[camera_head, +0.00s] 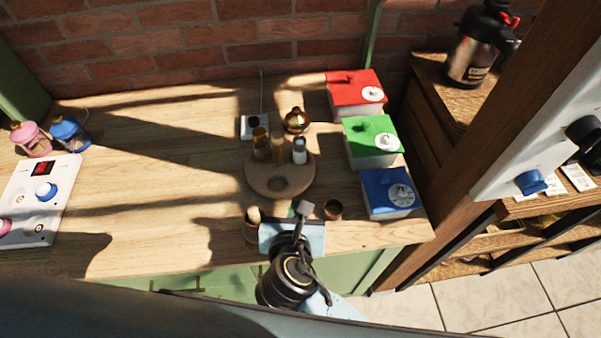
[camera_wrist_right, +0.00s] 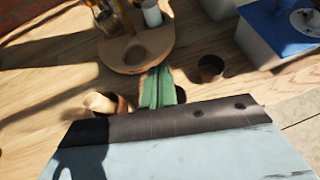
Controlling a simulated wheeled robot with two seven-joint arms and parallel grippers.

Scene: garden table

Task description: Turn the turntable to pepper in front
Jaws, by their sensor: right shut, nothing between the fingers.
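The round wooden turntable (camera_head: 262,182) stands mid-table, carrying an amber-topped bottle (camera_head: 261,146), a tall wooden mill (camera_head: 278,147) and a pale shaker with a dark top (camera_head: 299,151) toward its back. Its front part holds a round empty recess. I cannot tell which container is pepper. My right gripper (camera_head: 303,207) is just in front of the turntable. In the right wrist view its green fingers (camera_wrist_right: 158,85) are shut and empty, tips at the turntable's near rim (camera_wrist_right: 135,58); contact is unclear. My left gripper is not in view.
A small dark pot (camera_head: 333,209) stands right of my gripper, a pot with a wooden item (camera_head: 252,224) left. Red (camera_head: 355,90), green (camera_head: 371,139) and blue (camera_head: 389,192) lidded boxes line the right. A copper pot (camera_head: 296,120) stands behind. The table's left middle is clear.

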